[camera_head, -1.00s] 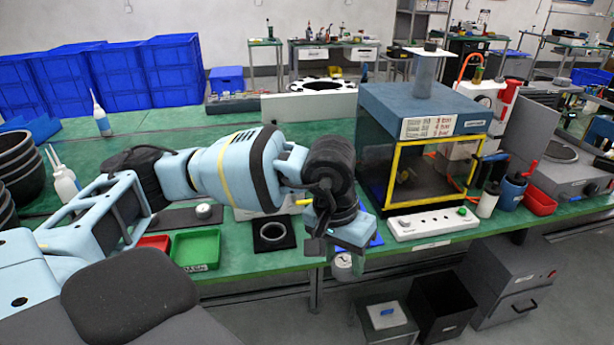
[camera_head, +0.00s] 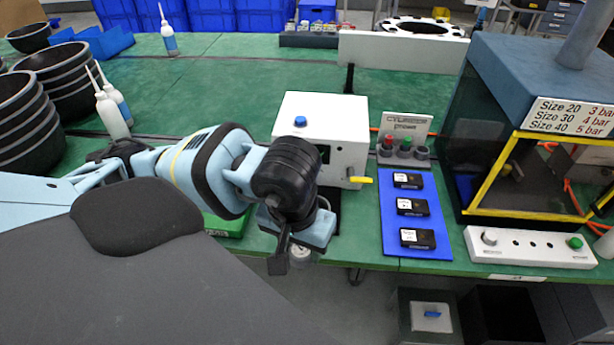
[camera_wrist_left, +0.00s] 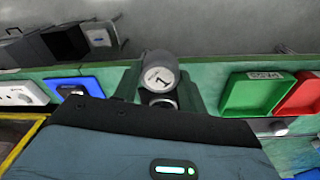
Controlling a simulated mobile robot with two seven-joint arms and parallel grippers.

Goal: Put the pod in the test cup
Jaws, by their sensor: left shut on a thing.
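The pod (camera_wrist_left: 159,75) is a small grey cylinder with a pale end marked "1". My left gripper (camera_wrist_left: 160,84) is shut on it, with a dark finger on each side. In the head view the pod (camera_head: 301,254) shows below my left wrist, in front of the bench's front edge. A dark round part shows just beneath the pod in the wrist view; I cannot tell what it is. I cannot make out the test cup; my arm covers the bench in front of the white box (camera_head: 335,140). My right gripper is not in view.
A blue mat (camera_head: 392,242) with three black devices lies right of the gripper. A white control strip (camera_head: 530,247) and a yellow-framed enclosure stand further right. A green tray (camera_wrist_left: 250,93) and a red tray (camera_wrist_left: 301,95) are nearby.

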